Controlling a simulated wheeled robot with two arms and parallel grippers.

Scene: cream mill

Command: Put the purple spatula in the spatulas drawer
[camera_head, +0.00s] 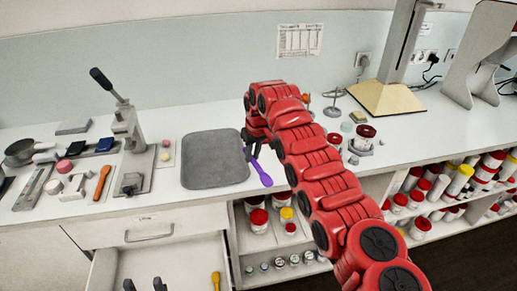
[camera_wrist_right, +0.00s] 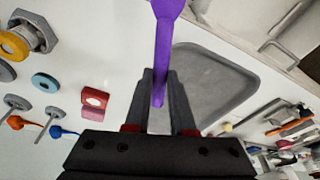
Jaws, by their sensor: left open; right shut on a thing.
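The purple spatula (camera_head: 262,173) hangs over the front edge of the counter, to the right of the grey tray. In the right wrist view the purple spatula (camera_wrist_right: 163,45) runs between the fingers. My right gripper (camera_head: 252,148), seen up close in the wrist view (camera_wrist_right: 160,85), is shut on it. An open drawer (camera_head: 190,250) stands below the counter at the lower left, with a yellow handle (camera_head: 216,281) inside. Two dark fingertips of my left gripper (camera_head: 144,285) show apart over the drawer at the bottom edge, empty.
The grey tray (camera_head: 214,160) lies empty on the counter. A press (camera_head: 128,130), an orange-handled tool (camera_head: 102,182) and other small tools stand to its left. A closed drawer front (camera_head: 150,229) is above the open drawer. Shelves with jars (camera_head: 259,219) are to the right.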

